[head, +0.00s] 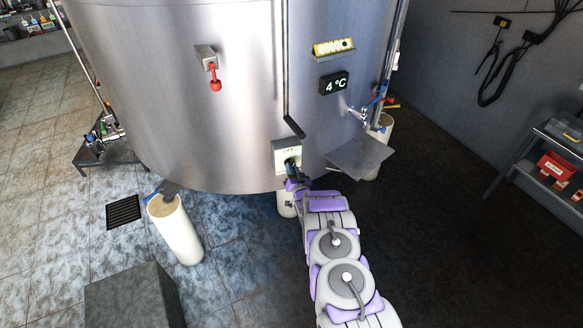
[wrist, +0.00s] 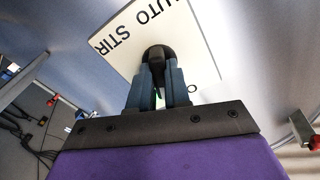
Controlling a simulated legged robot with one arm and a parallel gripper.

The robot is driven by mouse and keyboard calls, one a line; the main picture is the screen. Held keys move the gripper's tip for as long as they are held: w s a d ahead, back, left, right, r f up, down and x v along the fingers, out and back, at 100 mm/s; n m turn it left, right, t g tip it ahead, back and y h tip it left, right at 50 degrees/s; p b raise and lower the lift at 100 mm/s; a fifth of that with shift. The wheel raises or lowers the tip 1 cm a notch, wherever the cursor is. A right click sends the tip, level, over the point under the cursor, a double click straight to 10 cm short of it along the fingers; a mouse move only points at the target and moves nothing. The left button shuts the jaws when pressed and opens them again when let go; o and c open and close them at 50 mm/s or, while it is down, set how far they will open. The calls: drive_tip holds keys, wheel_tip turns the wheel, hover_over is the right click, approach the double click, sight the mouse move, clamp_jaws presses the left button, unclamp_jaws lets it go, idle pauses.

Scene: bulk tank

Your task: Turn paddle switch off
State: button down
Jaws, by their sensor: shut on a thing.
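The paddle switch sits on a light switch plate (head: 287,155) low on the front of the steel tank. In the wrist view the plate (wrist: 135,40) reads "AUTO STIR", and the black paddle (wrist: 158,54) stands out from it. My gripper (wrist: 160,80) has its two blue-grey fingers on either side of the paddle, shut on it. In the head view my gripper (head: 292,172) is against the lower part of the plate and hides the paddle. Part of the lettering on the plate is covered by the paddle and fingers.
The steel tank (head: 190,110) fills the middle. A metal shelf plate (head: 360,155) juts out right of the switch. A grey block (head: 135,298) stands front left.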

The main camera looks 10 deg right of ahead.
drive_tip(key=shift+f+n+p, duration=0.15)
drive_tip(key=shift+n+p, duration=0.75)
drive_tip(key=shift+n, duration=1.3)
drive_tip(key=c, duration=1.1)
unclamp_jaws()
drive_tip(key=s, duration=0.5)
drive_tip(key=s+d+p, duration=0.1)
drive_tip(key=s, duration=0.5)
drive_tip(key=s+d+p, duration=0.1)
drive_tip(key=s, duration=0.5)
drive_tip(key=shift+s+d+f, duration=0.1)
drive_tip(key=shift+d+f, duration=0.1)
